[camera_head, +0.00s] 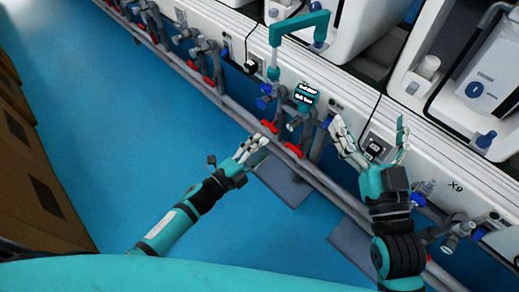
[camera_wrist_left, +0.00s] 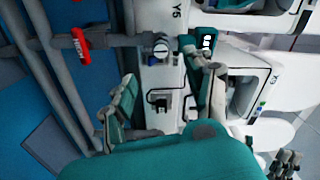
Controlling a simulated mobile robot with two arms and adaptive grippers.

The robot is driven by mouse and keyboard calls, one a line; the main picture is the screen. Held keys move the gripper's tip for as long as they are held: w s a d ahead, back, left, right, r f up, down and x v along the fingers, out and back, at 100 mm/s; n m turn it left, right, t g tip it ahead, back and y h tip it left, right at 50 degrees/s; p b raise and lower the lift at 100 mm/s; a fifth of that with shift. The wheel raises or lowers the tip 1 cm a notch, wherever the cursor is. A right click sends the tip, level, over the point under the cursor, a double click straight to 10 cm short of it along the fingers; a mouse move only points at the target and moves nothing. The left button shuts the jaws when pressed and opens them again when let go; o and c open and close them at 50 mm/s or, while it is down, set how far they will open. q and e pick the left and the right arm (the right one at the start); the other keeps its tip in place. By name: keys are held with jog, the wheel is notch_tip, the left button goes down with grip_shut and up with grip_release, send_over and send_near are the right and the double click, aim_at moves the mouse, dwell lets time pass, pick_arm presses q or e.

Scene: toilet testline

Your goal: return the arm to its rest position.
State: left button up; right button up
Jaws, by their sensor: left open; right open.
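My left gripper (camera_head: 256,149) is open and empty in the head view. It hangs over the blue floor, just left of the pipe run along the white test line. In the left wrist view its two fingers (camera_wrist_left: 165,100) stand apart, with a socket and cable on the white panel visible between them. My right gripper (camera_head: 372,130) is open and empty in front of the white panel, near a socket with a black cable (camera_head: 374,148). My left forearm reaches in from the bottom left; my right arm rises from the bottom right.
Grey pipes with red-handled valves (camera_head: 269,127) run diagonally close to both grippers. A teal fixture with a display (camera_head: 306,92) stands between and above them. White toilet units (camera_head: 479,84) fill the upper right. The blue floor (camera_head: 110,130) at left is clear up to brown boxes (camera_head: 38,165).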

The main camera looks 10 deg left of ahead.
dwell(0.3)
